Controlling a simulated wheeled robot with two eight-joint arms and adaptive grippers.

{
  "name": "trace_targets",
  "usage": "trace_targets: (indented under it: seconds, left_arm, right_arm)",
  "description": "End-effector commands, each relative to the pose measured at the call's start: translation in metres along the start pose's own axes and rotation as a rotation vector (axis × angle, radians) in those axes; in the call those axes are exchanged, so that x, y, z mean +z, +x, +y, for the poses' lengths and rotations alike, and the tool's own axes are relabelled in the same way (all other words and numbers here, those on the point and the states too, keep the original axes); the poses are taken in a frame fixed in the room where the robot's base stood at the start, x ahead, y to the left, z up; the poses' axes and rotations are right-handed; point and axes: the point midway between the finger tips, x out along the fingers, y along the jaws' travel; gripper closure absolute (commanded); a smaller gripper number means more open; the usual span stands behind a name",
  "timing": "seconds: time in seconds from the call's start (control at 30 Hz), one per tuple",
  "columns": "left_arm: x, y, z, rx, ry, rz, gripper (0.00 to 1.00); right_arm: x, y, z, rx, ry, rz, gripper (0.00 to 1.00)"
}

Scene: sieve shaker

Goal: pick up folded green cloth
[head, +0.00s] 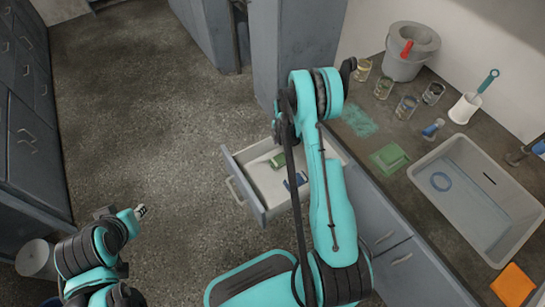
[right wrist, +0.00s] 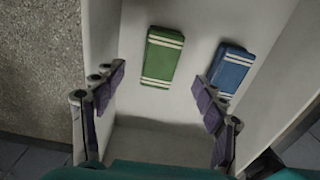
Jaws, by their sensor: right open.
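A folded green cloth (head: 277,160) with white stripes lies in the open drawer (head: 237,165). In the right wrist view the green cloth (right wrist: 163,57) lies flat on the pale drawer floor, beyond and between my fingertips. My right gripper (right wrist: 159,83) is open and empty, apart from the cloth. In the head view it is mostly hidden behind my right arm. A folded blue cloth (right wrist: 231,70) with white stripes lies to the right of the green one. My left gripper (head: 140,211) is over the floor at the left, far from the drawer; its jaws are too small to read.
The floor left of the drawer is clear.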

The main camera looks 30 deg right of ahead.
Motion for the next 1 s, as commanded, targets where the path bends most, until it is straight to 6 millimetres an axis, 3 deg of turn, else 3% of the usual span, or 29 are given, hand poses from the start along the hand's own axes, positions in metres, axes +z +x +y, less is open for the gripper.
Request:
trace_targets:
  seconds: [0.6, 0.83, 0.87, 1.0]
  left_arm:
    - [0.023, 0.033, 0.000, 0.000, 0.000, 0.000, 0.70]
    - [0.022, 0.031, 0.000, 0.000, 0.000, 0.000, 0.70]
    - [0.022, 0.031, 0.000, 0.000, 0.000, 0.000, 0.70]
    - [0.022, 0.031, 0.000, 0.000, 0.000, 0.000, 0.70]
  right_arm:
    - [-0.006, 0.076, -0.001, 0.000, -0.001, 0.000, 0.28]
    - [-0.006, 0.076, -0.001, 0.000, -0.001, 0.000, 0.28]
    - [-0.006, 0.076, -0.001, 0.000, -0.001, 0.000, 0.34]
    - [-0.006, 0.076, -0.001, 0.000, -0.001, 0.000, 0.71]
